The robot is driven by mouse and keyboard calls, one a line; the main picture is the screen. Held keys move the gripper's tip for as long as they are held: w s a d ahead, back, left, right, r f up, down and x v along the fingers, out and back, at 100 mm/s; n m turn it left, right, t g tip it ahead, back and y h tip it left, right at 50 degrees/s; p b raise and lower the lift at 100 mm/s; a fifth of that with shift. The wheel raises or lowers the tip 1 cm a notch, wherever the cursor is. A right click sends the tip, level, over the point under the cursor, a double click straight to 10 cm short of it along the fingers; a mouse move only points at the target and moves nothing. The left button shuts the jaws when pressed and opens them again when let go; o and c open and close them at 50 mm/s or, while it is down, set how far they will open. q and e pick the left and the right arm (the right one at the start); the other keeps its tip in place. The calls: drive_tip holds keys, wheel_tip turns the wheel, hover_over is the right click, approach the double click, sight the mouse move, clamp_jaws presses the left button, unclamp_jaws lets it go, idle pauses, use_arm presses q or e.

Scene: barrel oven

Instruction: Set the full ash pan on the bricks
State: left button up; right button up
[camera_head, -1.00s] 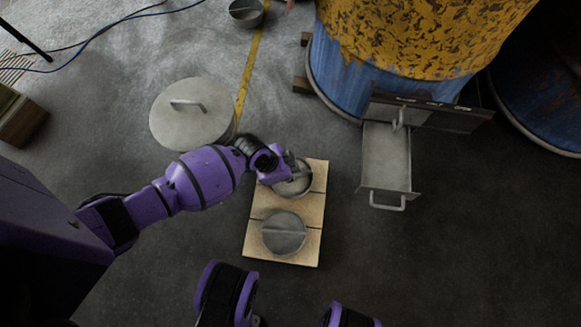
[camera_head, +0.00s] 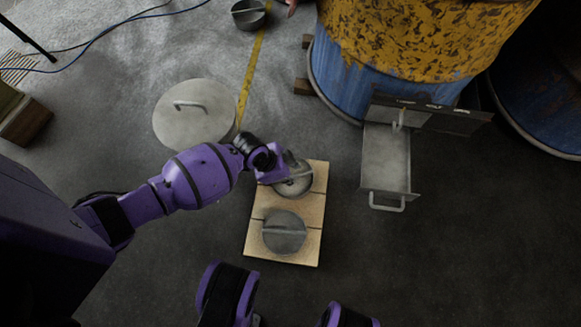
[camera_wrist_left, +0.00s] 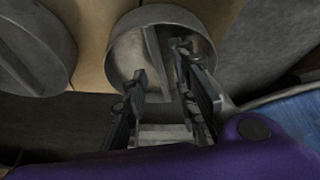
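Two round grey metal pans, each with a bar across the top, rest on the pale bricks (camera_head: 314,208). The nearer pan (camera_head: 284,240) stands free of any gripper; part of it shows in the left wrist view (camera_wrist_left: 30,45). My left gripper (camera_head: 289,170) is at the farther pan (camera_head: 300,185). In the left wrist view this pan (camera_wrist_left: 126,48) lies beyond my left gripper (camera_wrist_left: 161,65), whose fingers are spread apart to either side of its bar, with no grip visible. Which pan is full of ash I cannot tell. My right gripper is out of view.
A grey tray (camera_head: 388,155) with a handle sticks out from the blue and yellow barrel (camera_head: 400,50) on the right. A round lid (camera_head: 190,125) with a handle lies left of the bricks. Another pan (camera_head: 248,16) stands at the back.

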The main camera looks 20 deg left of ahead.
use_arm(q)
drive_tip(key=p+v, duration=0.4)
drive_tip(key=v, duration=0.6)
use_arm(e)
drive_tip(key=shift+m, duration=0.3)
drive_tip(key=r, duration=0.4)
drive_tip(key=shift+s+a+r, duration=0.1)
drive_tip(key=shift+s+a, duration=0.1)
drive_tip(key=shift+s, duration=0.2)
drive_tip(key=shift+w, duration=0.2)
